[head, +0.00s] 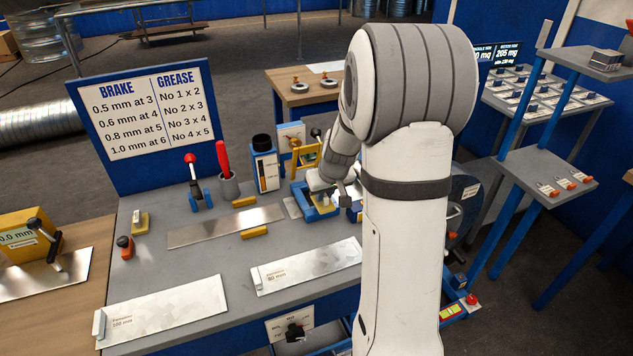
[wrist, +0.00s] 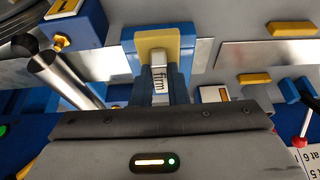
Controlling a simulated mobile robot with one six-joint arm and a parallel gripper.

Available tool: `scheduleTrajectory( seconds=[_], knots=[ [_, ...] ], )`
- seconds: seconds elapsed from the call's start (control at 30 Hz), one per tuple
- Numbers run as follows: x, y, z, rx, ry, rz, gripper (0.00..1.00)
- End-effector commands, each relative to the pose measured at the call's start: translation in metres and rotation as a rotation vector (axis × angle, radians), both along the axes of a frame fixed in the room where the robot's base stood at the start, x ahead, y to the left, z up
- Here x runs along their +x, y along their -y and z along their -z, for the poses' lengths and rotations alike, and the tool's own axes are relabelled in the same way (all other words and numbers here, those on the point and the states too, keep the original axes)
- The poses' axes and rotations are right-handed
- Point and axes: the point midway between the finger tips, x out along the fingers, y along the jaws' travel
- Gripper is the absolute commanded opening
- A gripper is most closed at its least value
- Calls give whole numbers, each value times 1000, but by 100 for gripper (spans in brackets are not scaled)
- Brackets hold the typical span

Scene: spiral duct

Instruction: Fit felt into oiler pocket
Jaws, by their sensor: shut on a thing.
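The felt's far end overlaps the opening of a blue block with a yellow U-shaped top (wrist: 158,38), which looks like the oiler pocket. I cannot tell whether the felt is inside the opening or above it. In the head view my gripper (head: 330,183) is over the blue and yellow fixture (head: 318,212) on the bench, and my arm hides part of it. The felt cannot be made out there.
The grey bench (head: 215,265) carries sheet metal strips, including one marked 80 mm (head: 308,266). A metal cylinder (wrist: 62,75) is left in the wrist view.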

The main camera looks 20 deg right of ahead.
Motion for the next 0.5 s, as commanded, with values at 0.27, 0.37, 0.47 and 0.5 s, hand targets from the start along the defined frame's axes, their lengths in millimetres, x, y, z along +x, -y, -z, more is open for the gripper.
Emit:
scheduleTrajectory(
  seconds=[0.27,0.37,0.47,0.5],
  knots=[
    [61,1,-2,-1,0,1,0],
    [69,1,-1,-1,0,1,0],
    [71,1,3,0,-1,2,0],
    [71,1,7,1,-2,2,0]
  ],
)
